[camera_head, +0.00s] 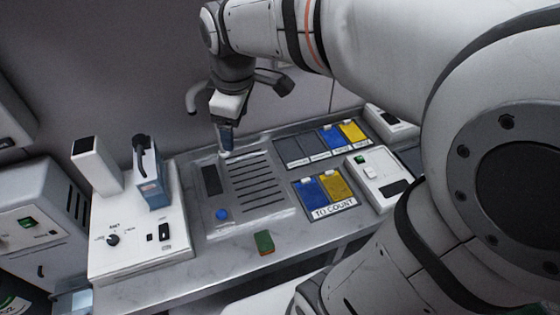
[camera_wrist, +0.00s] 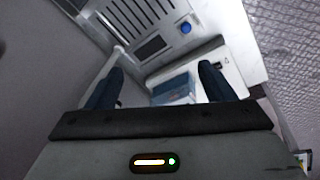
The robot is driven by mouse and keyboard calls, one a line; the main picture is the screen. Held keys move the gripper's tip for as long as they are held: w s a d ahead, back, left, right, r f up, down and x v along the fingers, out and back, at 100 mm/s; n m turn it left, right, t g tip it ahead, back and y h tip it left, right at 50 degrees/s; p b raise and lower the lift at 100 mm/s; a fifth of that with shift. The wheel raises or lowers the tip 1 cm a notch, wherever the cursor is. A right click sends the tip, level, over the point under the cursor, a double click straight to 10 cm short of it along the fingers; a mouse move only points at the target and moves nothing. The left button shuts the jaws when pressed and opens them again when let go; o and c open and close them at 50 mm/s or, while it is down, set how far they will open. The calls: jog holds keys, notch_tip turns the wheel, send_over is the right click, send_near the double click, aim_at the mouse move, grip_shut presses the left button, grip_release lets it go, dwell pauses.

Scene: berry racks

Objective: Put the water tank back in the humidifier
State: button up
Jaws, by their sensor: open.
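The water tank (camera_head: 150,187) is a translucent blue box with a white upper part and a black handle on top. It stands upright at the back right of the white humidifier (camera_head: 118,262); I cannot tell how deep it sits. My gripper (camera_head: 226,145) is to the right of the tank, above the back of the grey slotted unit, apart from the tank and empty. In the wrist view, my gripper (camera_wrist: 160,82) has its two dark fingers spread. The tank (camera_wrist: 176,90) shows beyond them, in the gap, with the white humidifier (camera_wrist: 232,78) around it.
The grey slotted unit (camera_head: 219,185) with a blue button stands right of the humidifier. Blue and yellow bins (camera_head: 334,186), a white device (camera_head: 376,180) and a small green-brown block (camera_head: 264,243) are farther right or in front. The counter's front strip (camera_head: 215,268) is mostly clear.

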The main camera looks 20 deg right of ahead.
jog(key=s+d+f+m, duration=0.2)
jog(key=s+m, duration=0.3)
jog(key=s+d+f+m+t, duration=0.1)
jog(key=s+d+f+m, duration=0.1)
jog(key=s+m, duration=0.4)
jog(key=shift+d+f+m, duration=0.2)
jog(key=shift+d+m, duration=0.1)
jog(key=shift+d, duration=0.5)
